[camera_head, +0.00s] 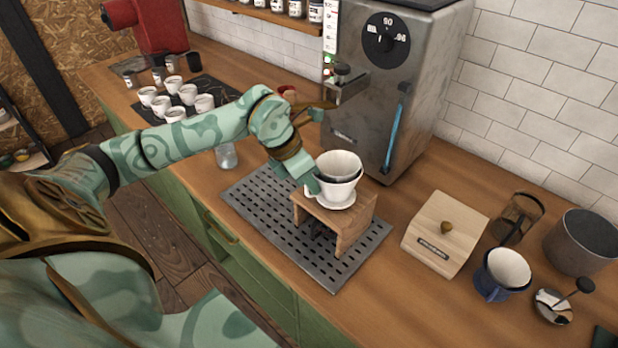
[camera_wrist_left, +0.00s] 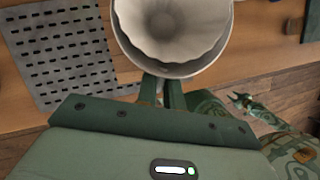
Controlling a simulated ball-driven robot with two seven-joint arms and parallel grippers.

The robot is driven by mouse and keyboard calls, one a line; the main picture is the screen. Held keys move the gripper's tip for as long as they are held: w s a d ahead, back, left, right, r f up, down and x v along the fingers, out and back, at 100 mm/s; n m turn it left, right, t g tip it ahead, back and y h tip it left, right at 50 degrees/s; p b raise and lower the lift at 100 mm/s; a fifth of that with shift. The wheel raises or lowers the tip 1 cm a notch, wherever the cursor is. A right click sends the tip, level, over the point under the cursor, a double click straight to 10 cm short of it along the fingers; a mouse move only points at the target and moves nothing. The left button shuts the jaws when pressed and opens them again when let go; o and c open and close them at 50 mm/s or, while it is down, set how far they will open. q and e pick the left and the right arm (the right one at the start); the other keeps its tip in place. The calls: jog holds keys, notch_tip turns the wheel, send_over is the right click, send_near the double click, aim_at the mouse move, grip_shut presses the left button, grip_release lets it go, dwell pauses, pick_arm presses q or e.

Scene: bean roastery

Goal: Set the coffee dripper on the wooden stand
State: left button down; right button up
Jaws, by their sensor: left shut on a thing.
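The white coffee dripper (camera_head: 339,191) has a pale ribbed cone liner in it. In the head view it is upright over the top of the small wooden stand (camera_head: 355,225). I cannot tell if its flange rests on the stand or hangs just above it. My left gripper (camera_head: 314,185) is shut on the dripper at its left side. In the left wrist view the dripper (camera_wrist_left: 192,68) fills the top middle, with the fingers (camera_wrist_left: 165,93) against its near side. The stand's top is partly hidden under the dripper.
The stand is on a perforated metal drip tray (camera_head: 262,205). A grey machine (camera_head: 372,110) stands close behind. Right of the tray are a wooden box (camera_head: 445,235), a blue dripper (camera_head: 492,287) and a grey bin (camera_head: 582,243). Several white cups (camera_head: 161,107) stand on a dark mat at left.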

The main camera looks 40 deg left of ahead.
pick_arm(q)
jog(key=shift+f, duration=0.15)
dwell(0.3)
jog(key=c, duration=1.5)
grip_release()
jog(key=shift+o, duration=0.2)
jog(key=v, duration=1.6)
